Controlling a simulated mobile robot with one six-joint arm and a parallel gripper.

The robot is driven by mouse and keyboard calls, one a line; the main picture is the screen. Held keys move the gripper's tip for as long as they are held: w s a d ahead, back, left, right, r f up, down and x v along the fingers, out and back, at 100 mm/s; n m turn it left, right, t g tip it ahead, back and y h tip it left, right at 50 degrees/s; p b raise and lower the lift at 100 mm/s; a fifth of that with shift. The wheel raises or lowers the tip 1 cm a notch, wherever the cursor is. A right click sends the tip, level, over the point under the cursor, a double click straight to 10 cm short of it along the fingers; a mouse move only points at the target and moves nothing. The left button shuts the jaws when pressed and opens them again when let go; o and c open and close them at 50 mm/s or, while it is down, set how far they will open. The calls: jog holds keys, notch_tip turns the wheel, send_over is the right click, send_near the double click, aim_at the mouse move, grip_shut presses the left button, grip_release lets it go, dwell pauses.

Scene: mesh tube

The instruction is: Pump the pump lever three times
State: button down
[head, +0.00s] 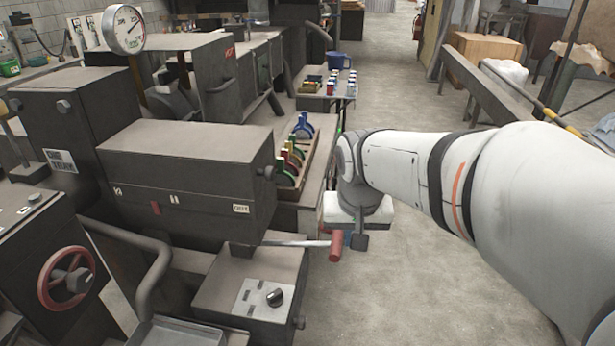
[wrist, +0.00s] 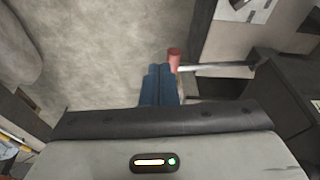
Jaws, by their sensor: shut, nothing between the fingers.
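The pump lever is a pale metal rod with a red grip (head: 336,245). It sticks out to the right from under the large grey machine (head: 190,165), nearly level. In the wrist view the red grip (wrist: 174,58) and its rod (wrist: 218,66) show just right of my fingertips. My gripper (head: 349,238) is at the lever's outer end, its fingers right beside the red grip. In the wrist view the blue fingers (wrist: 159,72) are together with nothing between them. I cannot tell whether they touch the grip.
A low grey box with a black knob (head: 275,297) stands below the lever. A red handwheel (head: 66,278) and a bent pipe (head: 150,265) are at left. A rack of coloured pieces (head: 292,160) stands behind my gripper. The floor (head: 400,300) at right is clear.

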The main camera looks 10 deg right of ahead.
notch_tip(320, 180, up, 4)
jog(key=m+p, duration=0.1)
jog(key=m, duration=0.1)
send_over(336, 240)
jog(key=s+a, duration=0.1)
jog(key=s, duration=0.3)
jog(key=shift+w+a, duration=0.1)
jog(key=shift+w, duration=0.05)
jog(key=shift+f, duration=0.1)
jog(key=x, duration=0.9)
jog(key=p+x, duration=0.1)
jog(key=x, duration=0.3)
jog(key=shift+s+f, duration=0.25)
jog(key=shift+f, duration=0.2)
